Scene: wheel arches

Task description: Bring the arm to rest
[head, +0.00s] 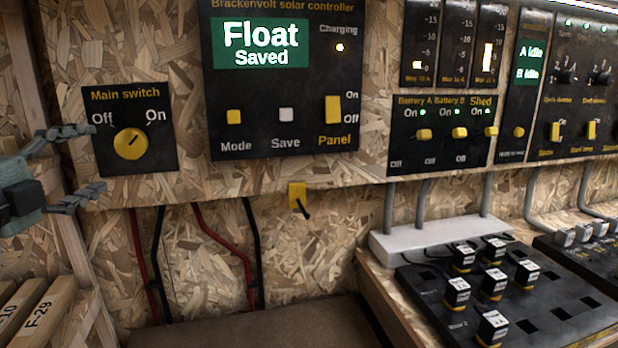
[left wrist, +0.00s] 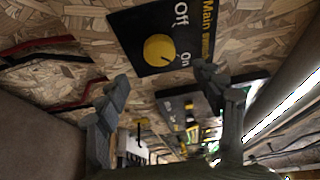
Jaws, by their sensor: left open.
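My left gripper (head: 94,158) is at the left edge of the head view, its grey fingers spread and empty. They lie to the left of the black main switch panel (head: 107,168) on the chipboard wall. In the left wrist view the gripper (left wrist: 160,76) is also open, with nothing between the fingers. The yellow main switch knob (left wrist: 158,50) shows beyond the fingertips there, apart from them as far as I can tell. In the head view the round knob (head: 131,144) sits between the Off and On labels. My right gripper is not in view.
The solar controller (head: 285,100) reads "Float Saved". A yellow hook-like part (head: 297,196) sticks out below it. Breaker switches (head: 440,133) are to the right. A black socket board (head: 540,305) with several labelled blocks is at lower right. Labelled wooden pieces (head: 40,312) are at lower left.

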